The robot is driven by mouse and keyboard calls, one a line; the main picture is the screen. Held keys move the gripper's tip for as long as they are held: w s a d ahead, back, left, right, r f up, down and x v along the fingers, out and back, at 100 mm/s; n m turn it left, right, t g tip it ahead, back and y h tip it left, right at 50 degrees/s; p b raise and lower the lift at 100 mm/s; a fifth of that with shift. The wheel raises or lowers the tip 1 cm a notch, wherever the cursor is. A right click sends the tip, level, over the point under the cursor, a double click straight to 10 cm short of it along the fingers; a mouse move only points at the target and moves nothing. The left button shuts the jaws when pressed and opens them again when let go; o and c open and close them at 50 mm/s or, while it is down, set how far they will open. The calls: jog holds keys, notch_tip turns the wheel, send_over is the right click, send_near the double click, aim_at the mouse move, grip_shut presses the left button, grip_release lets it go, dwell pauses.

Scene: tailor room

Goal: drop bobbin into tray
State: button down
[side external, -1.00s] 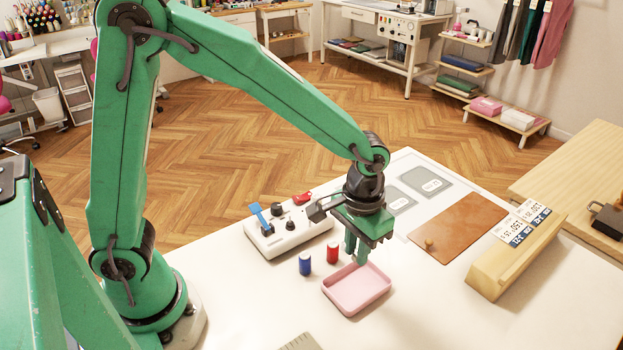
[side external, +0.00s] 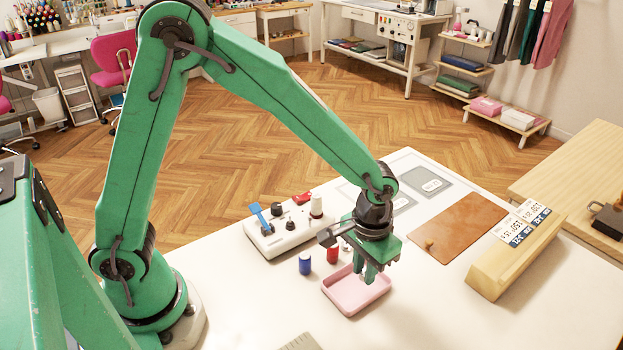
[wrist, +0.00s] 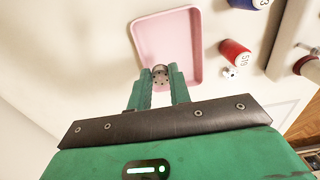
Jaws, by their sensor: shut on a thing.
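My gripper (side external: 366,278) points down over the pink tray (side external: 343,298), its fingertips low and close to the tray's inside. In the wrist view my gripper (wrist: 160,76) is shut on a small round metal bobbin (wrist: 160,71) with holes in its face. The bobbin is between the fingertips, over the bare floor of the tray (wrist: 165,30). I cannot tell whether the bobbin touches the tray floor. In the side view the bobbin is too small to make out between the fingers.
A brown leather mat (side external: 459,226) and a wooden block (side external: 515,255) lie to the right.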

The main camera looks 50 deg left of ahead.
jog(key=shift+f, duration=1.5)
jog(key=c, duration=1.2)
grip_release()
jog(key=shift+r, duration=0.1)
jog(key=shift+r, duration=3.8)
